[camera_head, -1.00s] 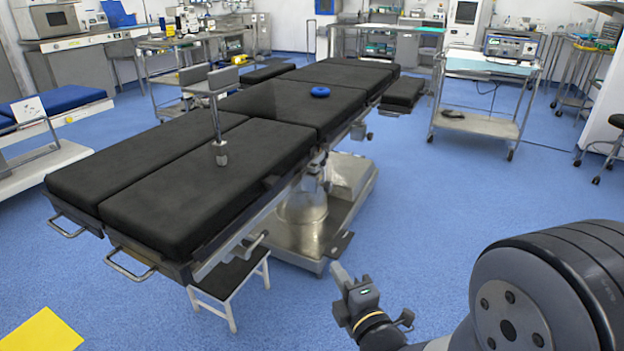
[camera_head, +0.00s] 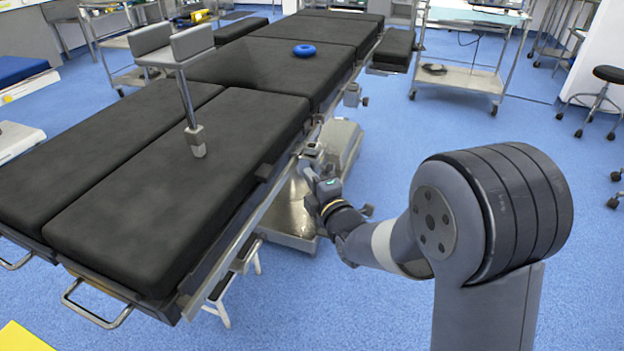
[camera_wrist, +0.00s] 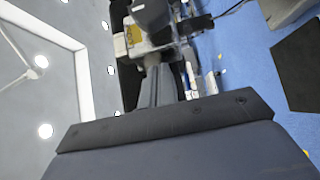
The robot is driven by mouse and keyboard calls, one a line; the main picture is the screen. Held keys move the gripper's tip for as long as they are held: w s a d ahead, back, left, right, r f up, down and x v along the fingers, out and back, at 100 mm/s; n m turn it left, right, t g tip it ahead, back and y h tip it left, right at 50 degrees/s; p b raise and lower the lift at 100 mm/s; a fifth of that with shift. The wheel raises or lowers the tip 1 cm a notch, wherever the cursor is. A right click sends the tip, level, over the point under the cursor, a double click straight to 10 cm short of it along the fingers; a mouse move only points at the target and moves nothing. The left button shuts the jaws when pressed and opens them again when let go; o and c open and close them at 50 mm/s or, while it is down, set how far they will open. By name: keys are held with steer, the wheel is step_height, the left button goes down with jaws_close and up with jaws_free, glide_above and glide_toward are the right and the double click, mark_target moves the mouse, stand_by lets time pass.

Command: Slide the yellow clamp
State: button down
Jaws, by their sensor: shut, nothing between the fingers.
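My gripper (camera_head: 309,174) is low beside the right side rail (camera_head: 238,247) of the operating table, its tip close to a grey metal fitting (camera_head: 312,149) on the table side. In the wrist view my gripper's fingers (camera_wrist: 160,86) point up the picture and look closed together. Just beyond them is a grey metal block with a small yellow patch (camera_wrist: 134,34). This may be the yellow clamp, but I cannot tell for sure. I cannot tell whether the fingers touch it. No clearly yellow clamp shows in the head view.
The black-padded operating table (camera_head: 170,195) carries a blue ring (camera_head: 306,50) and a post with a grey support (camera_head: 187,95). A steel trolley (camera_head: 465,75) stands at the back right. A yellow sheet (camera_head: 20,340) lies bottom left.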

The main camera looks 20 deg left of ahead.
steer(key=shift+w, duration=0.25)
steer(key=w+d+b, duration=0.1)
steer(key=w+b, duration=0.1)
steer(key=w, duration=1)
steer(key=shift+r, duration=0.2)
steer(key=shift+w+d, duration=0.1)
